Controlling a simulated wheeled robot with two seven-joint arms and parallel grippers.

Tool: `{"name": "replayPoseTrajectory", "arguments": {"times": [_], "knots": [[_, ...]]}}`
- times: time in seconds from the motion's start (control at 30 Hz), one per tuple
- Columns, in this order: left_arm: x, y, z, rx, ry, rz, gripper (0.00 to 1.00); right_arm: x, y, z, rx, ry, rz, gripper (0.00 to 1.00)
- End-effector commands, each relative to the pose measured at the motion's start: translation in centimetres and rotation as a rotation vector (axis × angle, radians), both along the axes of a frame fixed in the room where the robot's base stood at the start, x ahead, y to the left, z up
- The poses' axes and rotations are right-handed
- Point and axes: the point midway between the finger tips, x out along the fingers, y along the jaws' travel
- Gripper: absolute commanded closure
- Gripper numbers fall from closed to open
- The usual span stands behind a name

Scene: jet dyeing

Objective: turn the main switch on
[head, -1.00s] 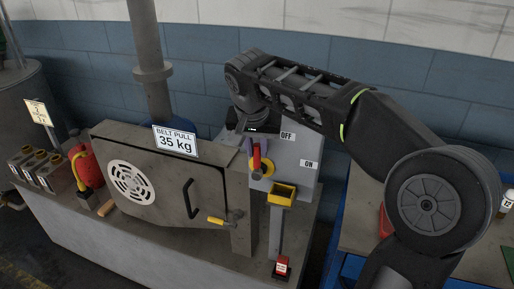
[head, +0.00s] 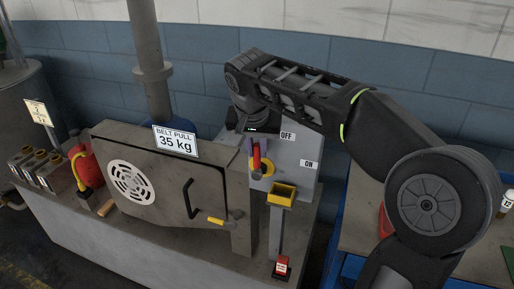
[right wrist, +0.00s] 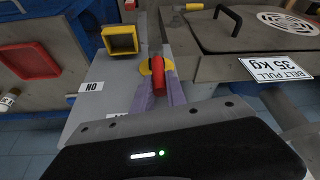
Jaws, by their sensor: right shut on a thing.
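The main switch has a red handle (head: 257,160) on a yellow round plate (head: 268,170). It sits on a grey panel (head: 292,152) with an OFF label at the top and an ON label to the right. The handle stands roughly upright in the head view. My right gripper (head: 254,148) reaches down to it from above. In the right wrist view the red handle (right wrist: 157,76) sits between the purple fingers (right wrist: 159,92), and the gripper is shut on it. My left gripper is not in view.
A yellow box (head: 283,193) juts out just below the switch. Left of it stands a grey machine door (head: 160,185) with a black handle and a BELT PULL 35 kg sign (head: 175,141). A red-topped block (head: 282,266) lies below. A bench (head: 355,225) is at the right.

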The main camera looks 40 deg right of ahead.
Motion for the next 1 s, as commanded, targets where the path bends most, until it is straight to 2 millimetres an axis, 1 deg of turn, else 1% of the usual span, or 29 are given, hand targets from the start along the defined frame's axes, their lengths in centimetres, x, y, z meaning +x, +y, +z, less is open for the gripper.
{"name": "replayPoseTrajectory", "arguments": {"times": [0.4, 0.57, 0.77, 0.87, 1.0], "knots": [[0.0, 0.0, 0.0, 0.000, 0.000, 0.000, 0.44, 0.0, 0.0, 0.0, 0.000, -0.001, 0.000, 1.00], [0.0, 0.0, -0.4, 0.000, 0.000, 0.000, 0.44, 0.0, -0.1, -0.1, 0.006, -0.011, 0.000, 1.00], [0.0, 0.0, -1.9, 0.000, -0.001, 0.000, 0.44, -0.2, -0.2, -0.3, 0.037, -0.059, -0.001, 1.00], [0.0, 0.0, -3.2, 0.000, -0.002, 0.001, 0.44, -0.4, -0.3, -0.5, 0.064, -0.100, -0.002, 1.00], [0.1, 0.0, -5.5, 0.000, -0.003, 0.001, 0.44, -0.8, -0.6, -0.9, 0.116, -0.176, -0.003, 1.00]]}}
